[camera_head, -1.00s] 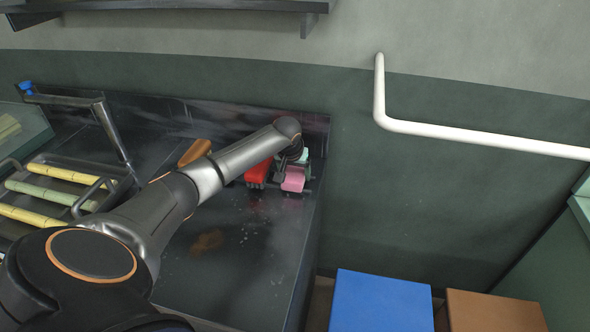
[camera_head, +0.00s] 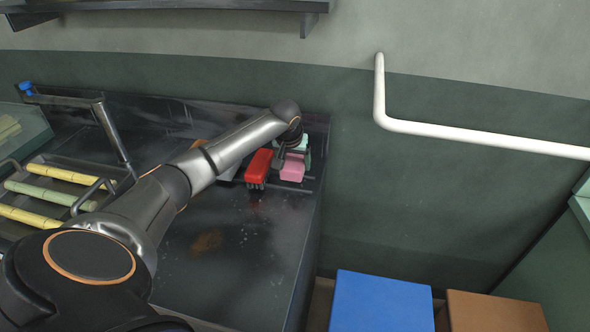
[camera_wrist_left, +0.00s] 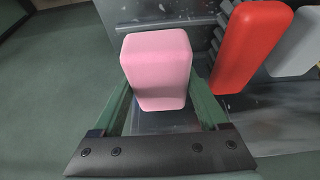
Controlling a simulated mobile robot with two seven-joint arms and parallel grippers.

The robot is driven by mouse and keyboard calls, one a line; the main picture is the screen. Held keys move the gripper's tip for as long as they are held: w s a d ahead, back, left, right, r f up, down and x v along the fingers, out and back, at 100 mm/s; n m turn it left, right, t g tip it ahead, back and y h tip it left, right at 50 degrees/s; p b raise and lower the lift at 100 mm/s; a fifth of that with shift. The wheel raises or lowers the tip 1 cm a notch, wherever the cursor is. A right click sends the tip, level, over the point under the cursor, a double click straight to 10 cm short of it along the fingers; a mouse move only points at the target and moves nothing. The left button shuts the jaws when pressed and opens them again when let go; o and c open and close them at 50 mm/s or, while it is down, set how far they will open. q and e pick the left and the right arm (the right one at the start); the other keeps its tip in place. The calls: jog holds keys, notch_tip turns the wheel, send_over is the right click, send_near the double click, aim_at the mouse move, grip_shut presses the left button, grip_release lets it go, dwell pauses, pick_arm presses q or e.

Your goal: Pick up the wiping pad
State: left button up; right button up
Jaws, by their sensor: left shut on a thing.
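The pink block (camera_head: 292,167), which looks like the wiping pad, is at the right end of the dark counter. In the left wrist view the pink block (camera_wrist_left: 158,68) fills the space between the two green fingers. My left gripper (camera_head: 291,156) is shut on it, with the fingers on its two sides. I cannot tell clearly whether its underside is clear of the counter. My right gripper is not in view.
A red brush (camera_head: 259,166) with dark bristles stands close to the left of the pad; it also shows in the left wrist view (camera_wrist_left: 252,45). The counter's (camera_head: 250,250) front is clear. A blue box (camera_head: 382,300) and a brown box (camera_head: 494,312) stand at the lower right.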

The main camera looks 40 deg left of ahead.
aim_at(286, 164)
pick_arm(q)
jog(key=s+r, duration=0.4)
jog(key=r, duration=0.1)
jog(key=shift+s+d+r, duration=0.1)
jog(key=shift+s+d, duration=0.25)
jog(key=s+d+r, duration=0.2)
jog(key=s+r, duration=0.1)
jog(key=s, duration=0.5)
jog(key=shift+s+r, duration=0.35)
jog(key=shift+r, duration=0.05)
jog(key=shift+a, duration=0.1)
